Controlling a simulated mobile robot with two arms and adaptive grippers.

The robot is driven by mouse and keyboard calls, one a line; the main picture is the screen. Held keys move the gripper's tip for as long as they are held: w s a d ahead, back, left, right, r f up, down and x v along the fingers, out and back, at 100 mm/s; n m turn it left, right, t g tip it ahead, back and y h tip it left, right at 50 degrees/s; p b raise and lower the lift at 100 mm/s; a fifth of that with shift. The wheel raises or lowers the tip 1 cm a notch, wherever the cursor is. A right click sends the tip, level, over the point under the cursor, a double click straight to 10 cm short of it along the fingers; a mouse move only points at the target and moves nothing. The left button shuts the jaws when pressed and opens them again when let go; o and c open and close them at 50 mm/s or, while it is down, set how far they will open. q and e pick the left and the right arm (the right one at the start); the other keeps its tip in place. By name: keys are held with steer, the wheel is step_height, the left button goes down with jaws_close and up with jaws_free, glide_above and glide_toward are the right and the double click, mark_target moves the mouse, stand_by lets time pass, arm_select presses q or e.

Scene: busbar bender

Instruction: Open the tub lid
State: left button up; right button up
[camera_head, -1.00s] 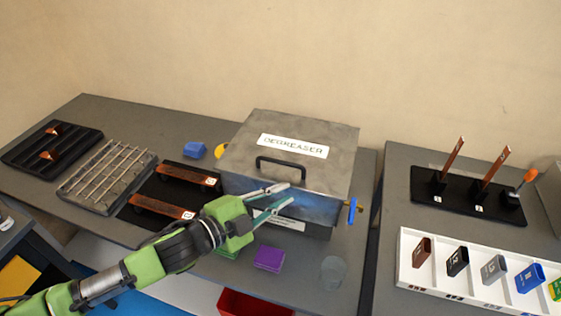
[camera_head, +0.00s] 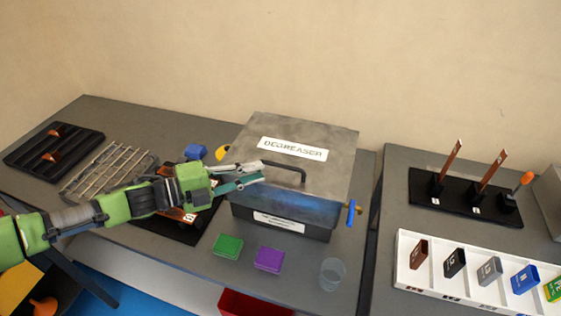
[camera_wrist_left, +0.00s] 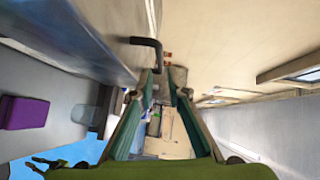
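The degreaser tub (camera_head: 285,208) stands on the bench with its grey lid (camera_head: 325,180) down. The lid carries a white DEGREASER label and a black bar handle (camera_head: 290,173). My left gripper (camera_head: 262,172) reaches in from the left, its fingers apart, with the tips at the left end of the handle. In the left wrist view the handle (camera_wrist_left: 148,43) shows just ahead of the fingertips (camera_wrist_left: 165,80), towards the left finger; nothing is seen held between the fingers. Whether a finger touches the lid or handle, I cannot tell. My right gripper is not in view.
Green (camera_head: 228,246) and purple (camera_head: 268,258) blocks and a clear cup (camera_head: 332,273) sit in front of the tub. A blue piece (camera_head: 195,152) lies behind my arm. A blue valve handle (camera_head: 351,213) sticks out at the tub's right. Racks (camera_head: 50,150) stand left.

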mark_target(280, 164)
arm_select(q)
steer(key=p+x, duration=0.1)
steer(key=x, duration=0.7)
steer(key=shift+p, duration=0.4)
steer(key=shift+a, duration=0.1)
jaws_close()
